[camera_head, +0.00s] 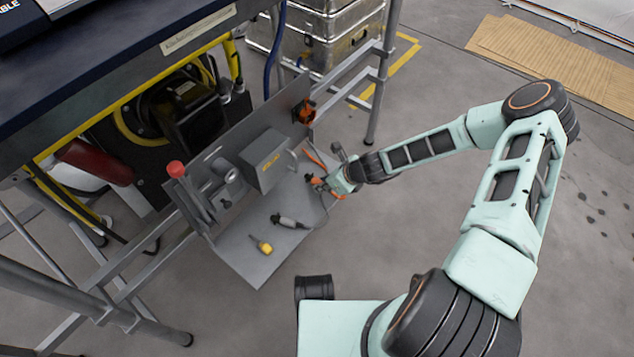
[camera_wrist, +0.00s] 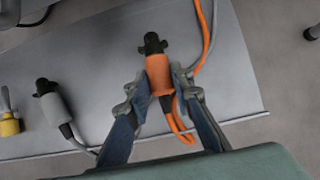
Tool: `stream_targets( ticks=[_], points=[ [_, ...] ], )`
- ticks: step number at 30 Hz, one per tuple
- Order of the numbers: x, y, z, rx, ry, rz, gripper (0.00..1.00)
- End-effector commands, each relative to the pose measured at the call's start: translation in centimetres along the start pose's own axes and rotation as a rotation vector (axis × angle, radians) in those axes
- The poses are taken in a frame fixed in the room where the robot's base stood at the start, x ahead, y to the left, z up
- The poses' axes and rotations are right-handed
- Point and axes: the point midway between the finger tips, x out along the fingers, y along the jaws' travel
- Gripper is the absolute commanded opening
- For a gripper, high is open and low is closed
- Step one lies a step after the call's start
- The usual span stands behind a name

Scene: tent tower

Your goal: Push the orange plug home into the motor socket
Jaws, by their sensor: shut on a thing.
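My gripper (camera_wrist: 160,84) is shut on the orange plug (camera_wrist: 158,72), with a finger on each side of its body. The plug's dark connector end points away from my gripper, and an orange cable loops behind it. In the head view, my gripper (camera_head: 322,184) holds the orange plug (camera_head: 313,180) above the right edge of the grey tray. The plug is apart from any socket that I can see. A grey box with yellow lettering (camera_head: 263,164) stands on the tray to the left. I cannot tell which part is the motor socket.
A grey plug (camera_wrist: 54,108) and a yellow part (camera_wrist: 9,127) lie on the grey tray (camera_head: 240,258). A red knob on a lever (camera_head: 176,169) stands at its left. An orange fitting (camera_head: 306,111) is on the back panel. Metal frame posts (camera_head: 383,70) stand behind.

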Motion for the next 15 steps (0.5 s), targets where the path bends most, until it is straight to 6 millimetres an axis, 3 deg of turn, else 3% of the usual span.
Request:
stream_targets(
  ticks=[15],
  points=[
    [-2.8, 0.0, 1.9, 0.0, -0.001, 0.0, 0.0]
  ],
)
